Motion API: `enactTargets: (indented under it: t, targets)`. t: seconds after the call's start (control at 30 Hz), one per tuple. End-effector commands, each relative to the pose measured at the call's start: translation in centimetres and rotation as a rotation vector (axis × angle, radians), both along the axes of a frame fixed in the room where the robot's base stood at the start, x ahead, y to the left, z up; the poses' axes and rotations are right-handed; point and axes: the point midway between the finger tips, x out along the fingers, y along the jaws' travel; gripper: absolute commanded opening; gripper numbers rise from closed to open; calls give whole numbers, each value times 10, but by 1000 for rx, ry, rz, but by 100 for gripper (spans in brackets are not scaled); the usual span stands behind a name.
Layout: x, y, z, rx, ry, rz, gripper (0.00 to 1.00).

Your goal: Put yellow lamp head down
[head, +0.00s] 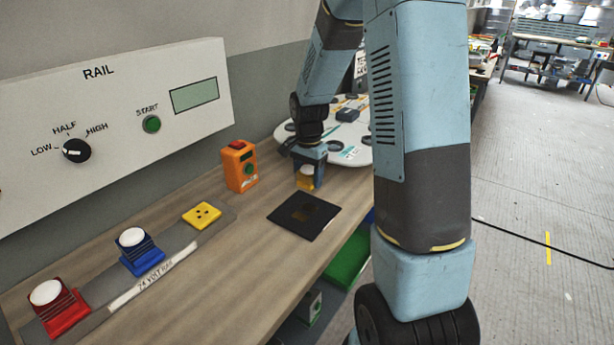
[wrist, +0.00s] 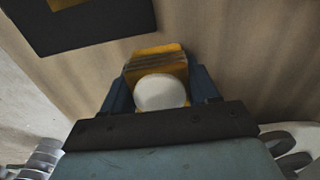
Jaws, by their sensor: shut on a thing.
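My gripper (head: 306,176) is shut on the yellow lamp head (head: 306,183), just beyond the black pad. In the wrist view, the lamp head's white dome and yellow ribbed body (wrist: 157,60) sit between the two blue fingers. I cannot tell whether it touches the bench or hangs just above it. The black square pad (head: 290,222) lies flat on the bench, with a dull yellow square at its middle; its corner shows at top left in the wrist view (wrist: 95,25). A yellow base plate with dark holes (head: 202,215) sits bare on the grey rail strip.
A blue lamp (head: 140,252) and a red lamp (head: 58,306) stand on the 24 volt rail strip. An orange button box (head: 239,166) stands left of my gripper. A white round board (head: 352,148) lies behind it. The wooden bench is clear around the pad.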

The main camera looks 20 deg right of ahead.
Motion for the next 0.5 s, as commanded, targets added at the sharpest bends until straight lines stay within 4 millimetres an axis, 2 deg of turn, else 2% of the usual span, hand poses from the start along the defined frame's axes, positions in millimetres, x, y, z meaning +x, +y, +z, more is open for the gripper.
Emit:
enactTargets:
  t: [0.3,0.33,0.5]
  targets:
    - [0,0,-2,0,-1,1,11]
    - [0,0,-2,0,-1,1,60]
    - [0,1,-2,0,-1,2,77]
